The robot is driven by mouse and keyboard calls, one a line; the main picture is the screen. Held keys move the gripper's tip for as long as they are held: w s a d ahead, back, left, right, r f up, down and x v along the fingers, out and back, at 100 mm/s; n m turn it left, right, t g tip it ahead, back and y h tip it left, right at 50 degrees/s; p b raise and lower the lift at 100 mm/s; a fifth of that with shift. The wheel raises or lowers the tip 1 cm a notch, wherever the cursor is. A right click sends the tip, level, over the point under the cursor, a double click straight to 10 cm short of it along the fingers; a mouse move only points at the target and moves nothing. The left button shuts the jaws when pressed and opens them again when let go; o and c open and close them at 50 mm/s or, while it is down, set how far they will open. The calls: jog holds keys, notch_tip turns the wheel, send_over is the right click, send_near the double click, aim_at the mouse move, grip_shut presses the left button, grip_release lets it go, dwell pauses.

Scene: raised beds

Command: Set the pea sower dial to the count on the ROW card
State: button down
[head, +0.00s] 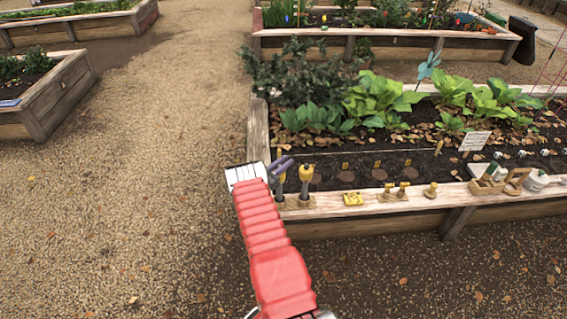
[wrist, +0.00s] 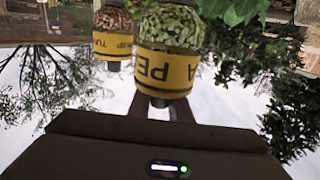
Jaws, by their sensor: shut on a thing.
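The pea sower (wrist: 166,60) fills the top middle of the wrist view, with green seeds in its clear jar and a yellow band lettered "PEA". In the head view it is the left sower (head: 280,186) on the front rim of the bed, partly covered by my gripper. My gripper (head: 284,166) is at its upper end. In the wrist view the fingers (wrist: 161,108) are shut on the dark end beyond the yellow band. The dial marks cannot be read. A white card (head: 474,141) stands in the soil to the right; its writing is too small to read.
A second sower, lettered as turnip (wrist: 112,35), stands close beside; the head view shows it to the right (head: 306,179). A yellow block (head: 353,199), small yellow-topped pieces (head: 396,190) and a wooden box (head: 487,186) sit along the bed's rim. Gravel lies open to the left.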

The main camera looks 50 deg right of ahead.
jog(key=shift+s+m+g, duration=0.2)
jog(key=shift+m+g, duration=0.4)
jog(key=shift+g, duration=0.4)
jog(key=shift+g+y, duration=0.3)
jog(key=c, duration=1.6)
grip_release()
jog(key=v, duration=1.4)
jog(key=shift+f, duration=0.1)
